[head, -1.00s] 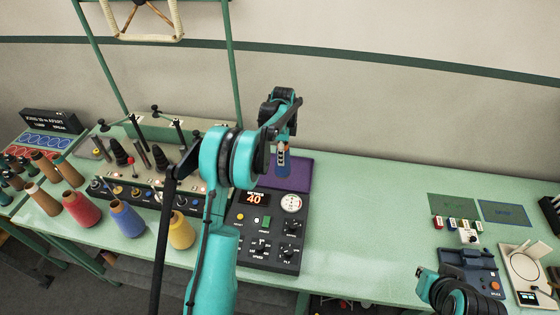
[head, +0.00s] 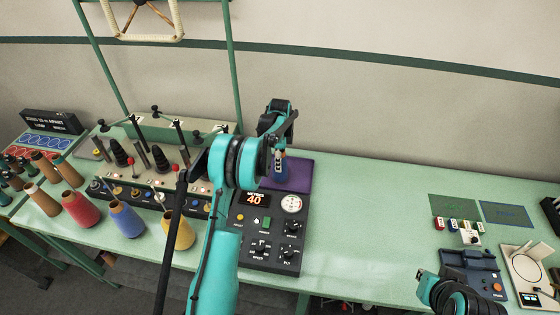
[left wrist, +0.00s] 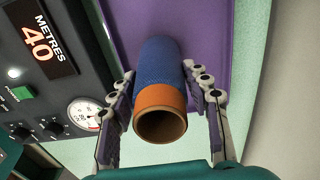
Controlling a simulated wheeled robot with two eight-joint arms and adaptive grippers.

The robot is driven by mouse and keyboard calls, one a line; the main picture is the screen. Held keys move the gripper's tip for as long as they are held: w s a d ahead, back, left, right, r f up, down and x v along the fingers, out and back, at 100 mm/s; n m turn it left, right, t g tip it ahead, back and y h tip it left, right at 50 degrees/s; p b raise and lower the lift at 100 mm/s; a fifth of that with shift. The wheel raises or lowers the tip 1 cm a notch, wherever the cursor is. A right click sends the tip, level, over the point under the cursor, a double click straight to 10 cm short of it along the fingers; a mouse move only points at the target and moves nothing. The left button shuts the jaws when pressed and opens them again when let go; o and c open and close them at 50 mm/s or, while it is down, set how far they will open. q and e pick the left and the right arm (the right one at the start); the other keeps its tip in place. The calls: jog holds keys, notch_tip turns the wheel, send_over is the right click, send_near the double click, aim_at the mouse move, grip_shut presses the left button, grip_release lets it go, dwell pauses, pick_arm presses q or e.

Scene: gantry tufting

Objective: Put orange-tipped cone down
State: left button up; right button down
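The orange-tipped cone (left wrist: 160,70) has a blue body and an orange, hollow end that faces the left wrist camera. It is between the two fingers of my left gripper (left wrist: 160,78), whose fingertips close against its blue sides. In the head view the cone (head: 280,170) points down over the purple mat (head: 298,175), below my left gripper (head: 279,152). Whether its far end touches the mat is hidden. My right gripper is outside the head view; only part of my right arm shows at the lower right.
A control panel (head: 265,248) reading 40 stands in front of the mat. Red (head: 80,210), blue (head: 127,220) and yellow (head: 178,232) cones stand at the left, near a threading machine (head: 150,190). The green table (head: 360,220) is clear right of the mat.

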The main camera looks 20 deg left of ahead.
pick_arm(q)
jog(key=shift+o, duration=0.9)
